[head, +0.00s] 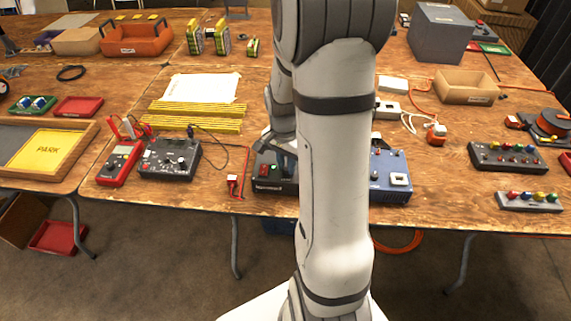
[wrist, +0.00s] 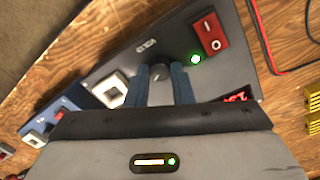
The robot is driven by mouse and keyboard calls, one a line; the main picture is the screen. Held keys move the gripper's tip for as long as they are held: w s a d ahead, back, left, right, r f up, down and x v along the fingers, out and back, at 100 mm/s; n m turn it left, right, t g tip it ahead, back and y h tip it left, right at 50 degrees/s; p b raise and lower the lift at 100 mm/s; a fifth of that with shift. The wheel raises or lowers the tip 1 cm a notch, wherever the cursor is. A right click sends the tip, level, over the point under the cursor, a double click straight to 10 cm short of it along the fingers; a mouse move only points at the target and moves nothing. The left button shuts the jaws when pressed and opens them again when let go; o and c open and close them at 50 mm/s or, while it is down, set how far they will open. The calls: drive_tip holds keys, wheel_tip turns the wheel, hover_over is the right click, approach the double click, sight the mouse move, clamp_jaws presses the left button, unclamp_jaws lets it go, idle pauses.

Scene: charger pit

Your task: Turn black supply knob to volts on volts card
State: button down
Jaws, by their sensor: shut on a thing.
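The dark supply box (wrist: 115,65) fills the middle of the wrist view. Its black knob (wrist: 160,73) sits between the two blue fingers of my gripper (wrist: 161,80), which is shut on it. A red display (wrist: 237,96) is partly hidden by my gripper. In the head view the supply (head: 268,186) is mostly behind my arm. I cannot make out a separate volts card.
A blue box (head: 392,176) stands to the right of the supply near the front table edge. A red meter (head: 119,163) and a black control box (head: 169,158) stand to the left. Yellow sticks (head: 197,117) lie behind. A red lead (head: 245,165) lies close left of the supply.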

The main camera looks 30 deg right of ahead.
drive_tip(key=shift+m, duration=0.6)
drive_tip(key=c, duration=1.3)
unclamp_jaws()
drive_tip(key=shift+o, duration=0.2)
drive_tip(key=r, duration=0.8)
drive_tip(key=shift+w+a, duration=0.1)
drive_tip(key=shift+w, duration=0.15)
